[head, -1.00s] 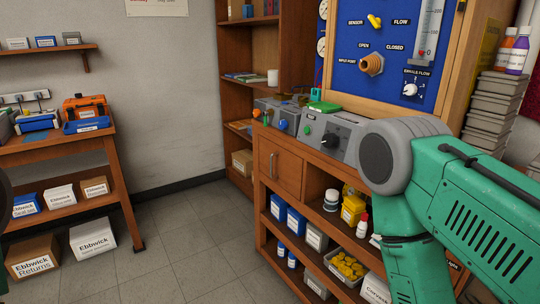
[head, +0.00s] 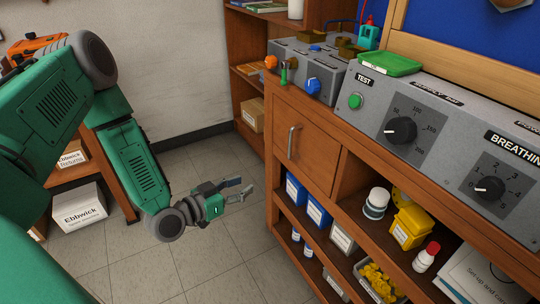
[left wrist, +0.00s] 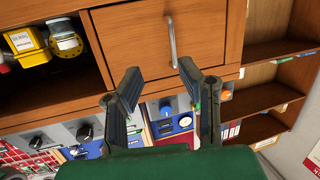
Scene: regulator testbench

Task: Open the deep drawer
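The wooden drawer (head: 304,153) is closed, in the cabinet front under the bench top, with a vertical metal handle (head: 291,142). My left gripper (head: 241,190) is left of the cabinet and lower than the handle, apart from it. In the left wrist view, the drawer front (left wrist: 140,38) and handle (left wrist: 172,40) lie beyond the fingertips of my left gripper (left wrist: 159,82). Its fingers are spread with nothing between them. My right gripper is not in view.
Grey test units (head: 440,125) stand on the bench top. The floor (head: 210,265) left of the cabinet is clear.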

